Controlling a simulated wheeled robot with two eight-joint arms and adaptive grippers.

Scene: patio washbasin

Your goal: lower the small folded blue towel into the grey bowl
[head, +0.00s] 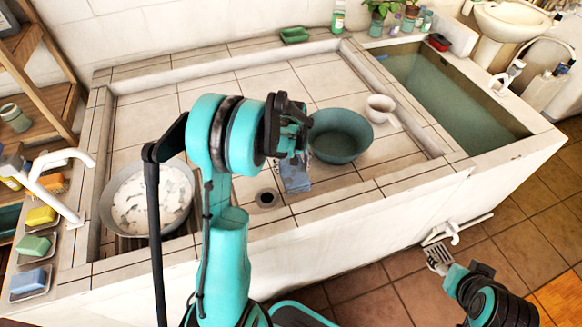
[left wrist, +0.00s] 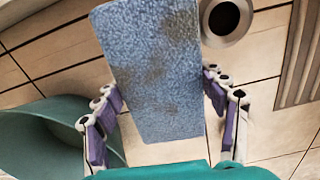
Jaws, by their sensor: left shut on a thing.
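The folded blue towel (head: 296,176) hangs below my left gripper (head: 293,140), between the drain hole and a teal bowl. In the left wrist view the towel (left wrist: 158,75) is a flat, speckled blue block between the two fingers of my left gripper (left wrist: 160,92), which is shut on it. I cannot tell how high it is above the tiles. The grey bowl (head: 110,208) stands at the left of the sink, with white, foamy-looking contents; my left arm is in front of its right side.
The teal bowl (head: 341,136) stands just right of the towel; it also shows in the left wrist view (left wrist: 40,140). A small pale cup (head: 380,108) is beside it. A faucet (head: 62,172) and soap dishes line the left edge. Tiles behind my left arm are clear.

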